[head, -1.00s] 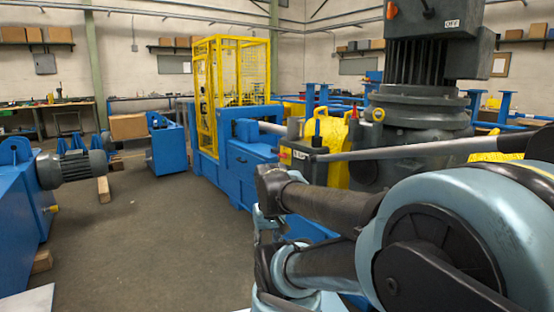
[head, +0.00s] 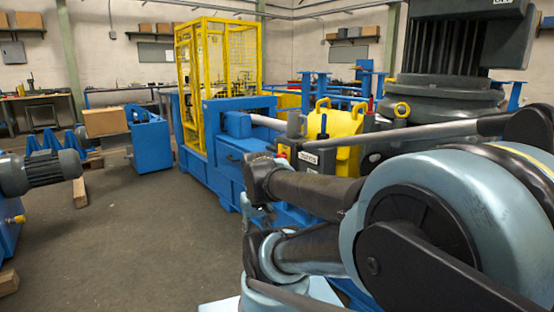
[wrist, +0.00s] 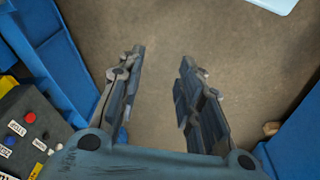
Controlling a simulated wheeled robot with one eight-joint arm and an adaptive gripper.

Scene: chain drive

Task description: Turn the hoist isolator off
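A dark control box (head: 318,158) stands on the blue machine, with a white label whose text I cannot read surely. In the wrist view a dark panel (wrist: 28,130) at the left edge carries a red knob (wrist: 30,117), blue, black and white knobs and small labels. I cannot tell which part, if any, is the hoist isolator. My gripper (wrist: 160,72) is open and empty, its fingers apart above bare floor, to the right of the panel and not touching it. In the head view my gripper (head: 258,215) is small and partly hidden by my arm.
The blue machine (head: 225,172) and yellow cage (head: 217,80) stand ahead. A large dark motor (head: 455,60) is at right. A grey motor (head: 42,172) and wooden blocks lie left. Blue structures flank the wrist view on both sides. Open floor (head: 135,235) lies at the left middle.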

